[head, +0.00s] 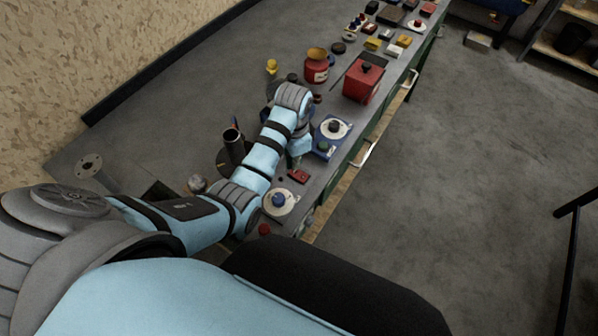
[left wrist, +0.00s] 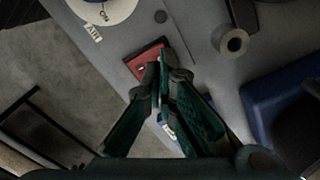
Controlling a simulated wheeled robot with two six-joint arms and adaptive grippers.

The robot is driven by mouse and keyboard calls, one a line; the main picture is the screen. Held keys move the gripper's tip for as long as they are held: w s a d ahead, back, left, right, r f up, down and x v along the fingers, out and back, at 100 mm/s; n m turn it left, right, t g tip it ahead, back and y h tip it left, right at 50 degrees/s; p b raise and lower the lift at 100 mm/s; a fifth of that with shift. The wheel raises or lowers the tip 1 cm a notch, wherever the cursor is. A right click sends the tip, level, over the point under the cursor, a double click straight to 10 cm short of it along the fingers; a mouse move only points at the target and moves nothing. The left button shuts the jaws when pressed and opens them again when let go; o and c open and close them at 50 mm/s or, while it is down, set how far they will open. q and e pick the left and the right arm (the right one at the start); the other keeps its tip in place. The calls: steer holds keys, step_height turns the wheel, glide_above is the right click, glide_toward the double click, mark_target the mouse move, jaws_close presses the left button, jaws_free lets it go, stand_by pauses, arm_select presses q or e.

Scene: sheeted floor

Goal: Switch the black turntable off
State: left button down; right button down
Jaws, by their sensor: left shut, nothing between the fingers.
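My left gripper (head: 294,161) points down over the bench; its shut, empty fingers also show in the left wrist view (left wrist: 166,66). The fingertips are at or just above a small red box (left wrist: 146,60) with a white mark; I cannot tell whether they touch. The red box also shows in the head view (head: 298,176). A dark round base with a black cylinder (head: 232,150) stands left of my arm; I cannot tell whether it is the black turntable. A cream dial (head: 281,203) with a blue knob and an "ON" label is near the box. My right gripper is not in view.
A blue device (head: 332,131) with a white disc stands just beyond my gripper. A red pot (head: 316,66) and red box-shaped container (head: 363,82) are farther along the grey bench. A grey ring (left wrist: 230,40) lies right of the fingers. Open floor is right of the bench edge.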

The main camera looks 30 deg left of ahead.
mark_target(295, 172)
arm_select(q)
steer(key=shift+f+b, duration=0.6)
steer(key=shift+f, duration=0.7)
stand_by(0.5)
step_height(295, 172, up, 3)
steer(key=p, duration=0.2)
steer(key=shift+f+p, duration=0.15)
steer(key=shift+p, duration=0.15)
steer(key=shift+r, duration=2.15)
steer(key=shift+d+f, duration=0.1)
